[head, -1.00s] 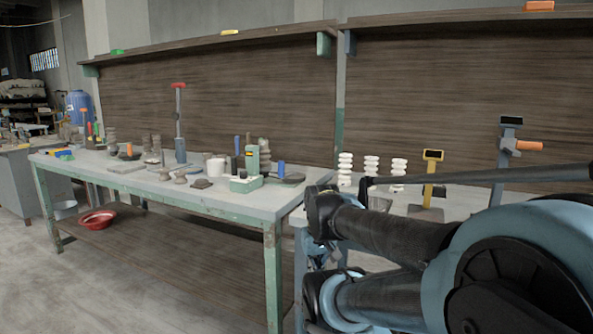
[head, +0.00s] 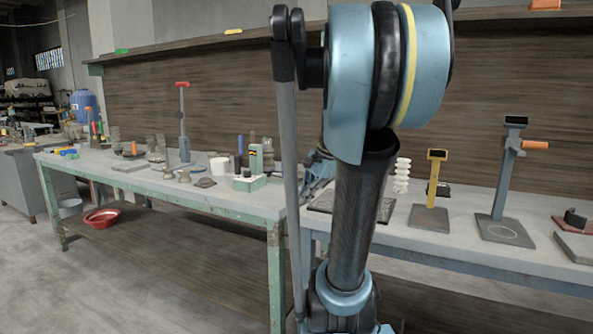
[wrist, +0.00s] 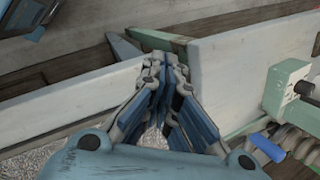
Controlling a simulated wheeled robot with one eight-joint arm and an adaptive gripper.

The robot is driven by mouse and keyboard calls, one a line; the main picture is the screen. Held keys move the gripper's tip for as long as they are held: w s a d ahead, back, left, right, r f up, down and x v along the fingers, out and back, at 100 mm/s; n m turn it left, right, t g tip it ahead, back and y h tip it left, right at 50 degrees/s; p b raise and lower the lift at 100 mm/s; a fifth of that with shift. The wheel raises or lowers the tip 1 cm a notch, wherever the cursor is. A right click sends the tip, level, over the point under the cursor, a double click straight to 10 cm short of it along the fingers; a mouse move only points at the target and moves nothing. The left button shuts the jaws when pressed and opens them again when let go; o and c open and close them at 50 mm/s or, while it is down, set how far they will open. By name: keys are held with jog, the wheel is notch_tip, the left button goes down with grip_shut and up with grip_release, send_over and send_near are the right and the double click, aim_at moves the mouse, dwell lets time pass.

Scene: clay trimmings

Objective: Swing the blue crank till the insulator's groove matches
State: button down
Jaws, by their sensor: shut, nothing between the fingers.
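My gripper (wrist: 163,68) is shut and empty in the wrist view, above the gap between two table edges. A blue handle (wrist: 267,147), which looks like the crank, lies at the lower right of the wrist view, apart from my fingers. A grey ridged piece (wrist: 298,146), perhaps the insulator, is beside it and cut off by the frame edge. A green fixture (wrist: 287,86) with a black knob stands just above them. In the head view, a green fixture (head: 256,160) stands near the right end of the left table; my arm hides the space right of it.
The left table (head: 215,192) carries several clay pieces and a red-topped stand (head: 183,115). The right table (head: 455,240) holds white ribbed insulators (head: 402,175), a yellow-topped stand (head: 433,185) and a grey stand (head: 505,185). A red basin (head: 101,217) sits on the lower shelf.

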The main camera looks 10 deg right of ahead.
jog(key=w+d+r+m+t+y, duration=0.1)
jog(key=w+d+r+m, duration=0.25)
jog(key=w, duration=0.35)
jog(key=w+d+r+m+y, duration=0.2)
jog(key=w+d+r+m, duration=0.15)
jog(key=w, duration=0.35)
jog(key=w+d+r+m+t+y, duration=0.1)
jog(key=w+d+r+m, duration=0.3)
jog(key=w, duration=0.4)
send_near(288, 175)
jog(key=f, duration=0.3)
jog(key=shift+s+d+f+m, duration=0.1)
jog(key=shift+s+d+m, duration=0.1)
jog(key=shift+m, duration=0.2)
jog(key=shift+w+a, duration=0.45)
jog(key=shift+a, duration=0.35)
jog(key=shift+w+a, duration=0.5)
jog(key=shift+a, duration=0.35)
jog(key=shift+d, duration=0.1)
